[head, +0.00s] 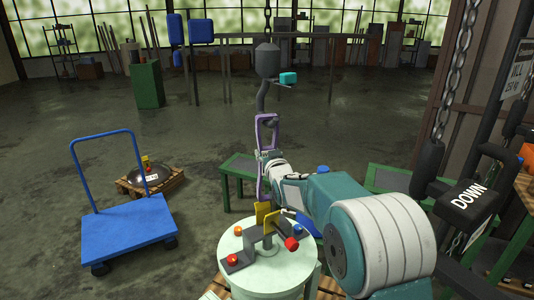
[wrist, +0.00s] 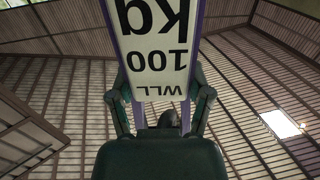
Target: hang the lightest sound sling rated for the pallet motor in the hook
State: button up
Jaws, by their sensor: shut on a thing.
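A purple sling (head: 260,178) stands upright as a long narrow loop in the head view. My gripper (head: 268,157) is shut on it about halfway up. In the wrist view the sling's white tag (wrist: 155,60) lies between my fingers and reads WLL 100 kg, upside down. The grey hook (head: 262,97) hangs from a dark block (head: 267,61) above. The sling's top end overlaps the hook's lower part in the head view; I cannot tell whether it is in the hook. A dark round thing with a white label (head: 151,177), perhaps the motor, lies on a wooden pallet (head: 130,189) at left.
A pale round stand (head: 265,280) with a small lever fixture sits below my arm. A blue cart (head: 128,228) is at left, and green tables (head: 238,170) stand behind my arm. A DOWN pendant (head: 467,197) and chains (head: 452,75) hang at right. The floor at left is mostly clear.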

jog(key=shift+r, duration=0.1)
jog(key=o, duration=1.3)
jog(key=shift+o, duration=0.2)
jog(key=shift+s, duration=0.1)
